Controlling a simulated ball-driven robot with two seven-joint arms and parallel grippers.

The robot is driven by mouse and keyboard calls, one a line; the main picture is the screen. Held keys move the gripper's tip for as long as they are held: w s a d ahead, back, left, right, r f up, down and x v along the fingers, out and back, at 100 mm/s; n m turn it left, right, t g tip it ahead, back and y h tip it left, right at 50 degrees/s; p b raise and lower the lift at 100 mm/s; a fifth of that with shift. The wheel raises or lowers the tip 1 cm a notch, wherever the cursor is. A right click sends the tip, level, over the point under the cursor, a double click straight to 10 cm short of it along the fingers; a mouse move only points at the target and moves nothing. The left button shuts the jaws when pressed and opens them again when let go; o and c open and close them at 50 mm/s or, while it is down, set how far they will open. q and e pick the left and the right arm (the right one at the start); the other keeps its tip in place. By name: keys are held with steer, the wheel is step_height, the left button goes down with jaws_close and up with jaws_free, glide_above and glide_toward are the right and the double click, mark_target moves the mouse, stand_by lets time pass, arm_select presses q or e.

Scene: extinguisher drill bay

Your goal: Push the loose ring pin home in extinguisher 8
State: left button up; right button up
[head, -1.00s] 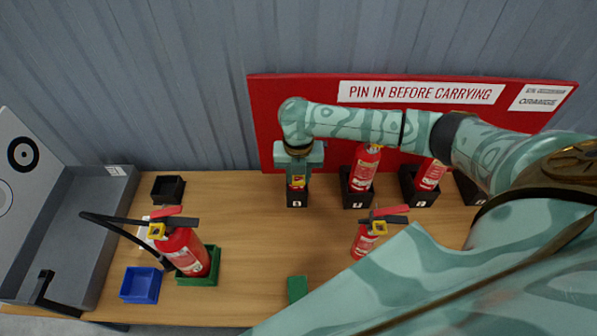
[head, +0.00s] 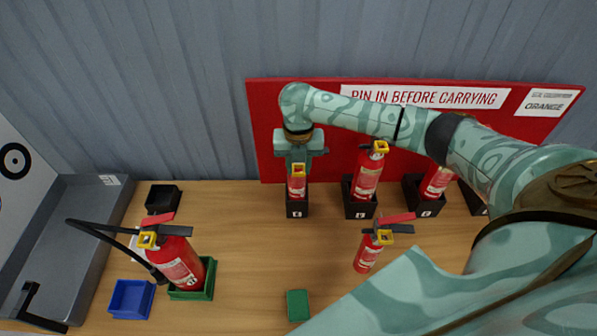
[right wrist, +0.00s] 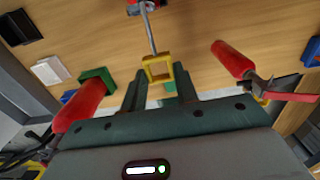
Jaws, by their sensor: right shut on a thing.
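My right gripper (head: 298,160) reaches down from above at the leftmost red extinguisher (head: 297,188) in the back row, which stands upright in a black holder. In the right wrist view my right gripper (right wrist: 160,84) is shut on a yellow ring (right wrist: 158,69). A thin grey pin (right wrist: 151,32) runs from this ring to a red part at the top edge. How deep the pin sits cannot be told. The number on the holder (head: 297,213) is too small to read surely. My left gripper is not in view.
More extinguishers (head: 367,175) (head: 437,182) stand in black holders to the right. One extinguisher (head: 369,254) stands in front, near my arm. Another, with a hose, stands in a green holder (head: 209,280) at left, beside a blue tray (head: 131,299).

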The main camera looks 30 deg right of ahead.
steer(key=shift+w+d+b, duration=0.15)
steer(key=shift+w+d, duration=0.2)
steer(key=shift+w, duration=0.2)
steer(key=shift+w+d+b, duration=0.15)
steer(key=shift+w+d, duration=0.15)
steer(key=shift+w, duration=0.2)
steer(key=shift+w+d+b, duration=0.25)
steer(key=shift+w+d, duration=0.1)
steer(key=shift+w, duration=0.25)
steer(key=shift+w+d+b, duration=0.25)
steer(key=shift+w+d, duration=0.1)
steer(key=shift+w, duration=0.2)
steer(key=shift+p, duration=0.45)
steer(key=shift+p, duration=0.45)
steer(key=shift+p, duration=0.45)
stand_by(0.9)
steer(key=shift+p, duration=0.3)
